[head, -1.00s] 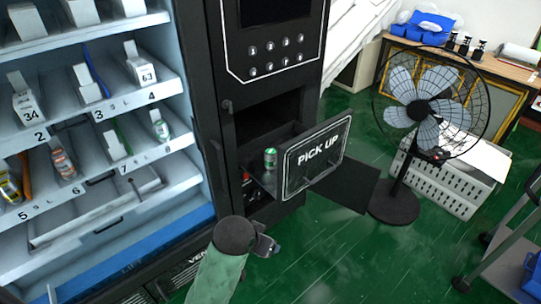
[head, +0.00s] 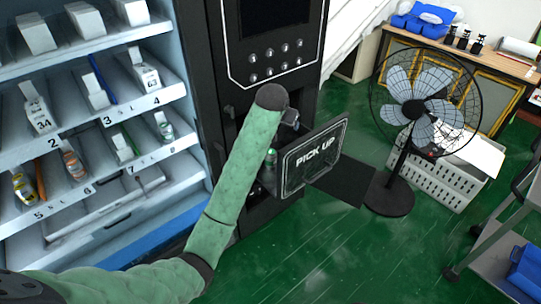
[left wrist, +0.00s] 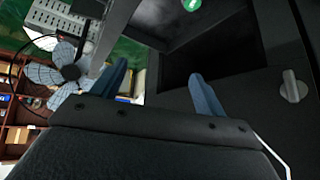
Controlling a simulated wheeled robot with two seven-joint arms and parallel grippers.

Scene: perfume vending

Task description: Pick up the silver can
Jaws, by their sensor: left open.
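A small can (head: 271,157), green with a pale silvery top, stands in the open pick-up drawer (head: 315,157) of the vending machine. My left arm partly covers the drawer's left side. My left gripper (head: 290,118) is above the drawer, close to the can and apart from it. In the left wrist view its two blue fingers (left wrist: 163,85) are spread, with nothing between them. A green round patch with a white mark (left wrist: 192,5) shows at that view's top edge; it looks like part of the can, mostly cut off. My right gripper is not in view.
The black vending machine (head: 262,82) stands behind my left arm, with shelves of goods (head: 90,130) to the left. The drawer front sticks out over the green floor. A standing fan (head: 418,110) and a white crate (head: 440,180) are to the right. A grey cart stands far right.

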